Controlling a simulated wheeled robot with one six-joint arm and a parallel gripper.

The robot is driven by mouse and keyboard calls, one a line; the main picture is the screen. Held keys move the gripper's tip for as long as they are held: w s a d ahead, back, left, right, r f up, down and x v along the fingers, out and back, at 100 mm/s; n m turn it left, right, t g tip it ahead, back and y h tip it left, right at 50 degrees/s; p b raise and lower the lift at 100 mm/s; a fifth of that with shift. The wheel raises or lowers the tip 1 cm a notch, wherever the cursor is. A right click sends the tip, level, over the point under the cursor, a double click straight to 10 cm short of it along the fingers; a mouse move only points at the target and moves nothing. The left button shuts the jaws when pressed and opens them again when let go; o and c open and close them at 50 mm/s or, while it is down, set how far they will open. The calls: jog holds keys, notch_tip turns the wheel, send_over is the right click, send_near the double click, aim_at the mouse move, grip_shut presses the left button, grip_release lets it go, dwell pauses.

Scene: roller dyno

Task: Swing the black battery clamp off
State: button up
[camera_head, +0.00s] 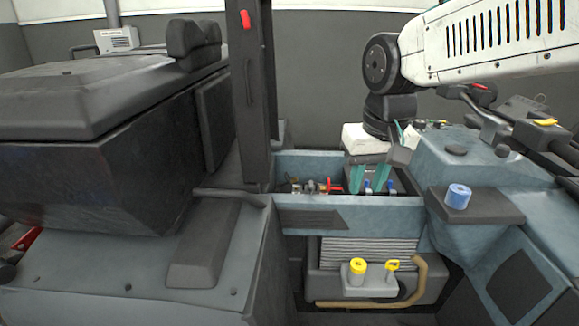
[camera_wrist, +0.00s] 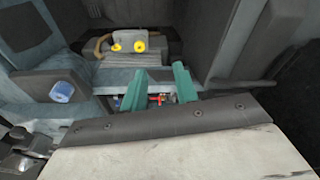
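My gripper (camera_head: 368,182) has two teal fingers, apart and with nothing seen between them. It points down into the blue-grey battery bay (camera_head: 400,214), over a dark box that looks like the battery. The fingers also show apart in the wrist view (camera_wrist: 160,76). Small blue parts (camera_head: 389,186) sit by the fingertips. A red part (camera_head: 330,185) lies just left of the fingers; it also shows between them in the wrist view (camera_wrist: 157,98). I cannot make out the black battery clamp for sure; the fingers and bay wall hide part of this area.
A dark upright post (camera_head: 252,100) and the seat (camera_head: 110,90) stand left of the bay. A blue roll (camera_head: 457,196) sits on a dark shelf at right. Below the bay are two yellow caps (camera_head: 358,265) and a tan hose (camera_head: 420,285). Levers (camera_head: 530,130) crowd the right.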

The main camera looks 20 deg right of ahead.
jog(key=w+m, duration=0.1)
jog(key=w, duration=1.6)
jog(key=m+t, duration=0.2)
send_near(286, 174)
jog(key=x, duration=0.7)
jog(key=shift+w+d+f, duration=0.1)
jog(key=shift+w+f, duration=0.15)
jog(key=shift+w, duration=0.15)
grip_shut()
